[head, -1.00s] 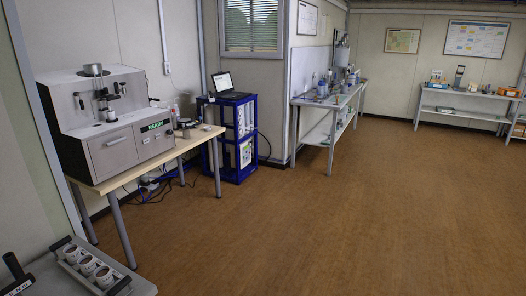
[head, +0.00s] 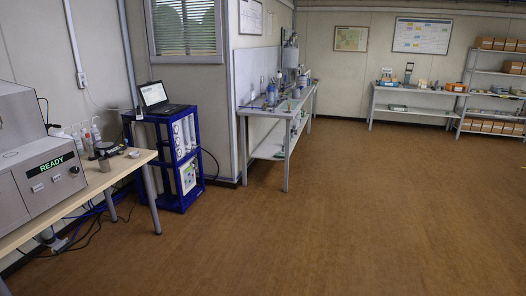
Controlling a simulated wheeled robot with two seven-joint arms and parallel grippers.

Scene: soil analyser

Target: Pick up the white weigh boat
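I cannot make out a white weigh boat in the head view. Small items stand on the wooden table at the left, by the analyser, and on the far benches, too small to tell apart. Neither of my grippers shows in this view.
The grey analyser (head: 38,185) with a lit READY display stands on the wooden table (head: 128,163). A blue rack (head: 160,168) carries a laptop (head: 157,97). A bench (head: 273,112) with bottles, a far table (head: 418,92) and shelves (head: 490,72) stand beyond. The brown floor (head: 340,220) is clear.

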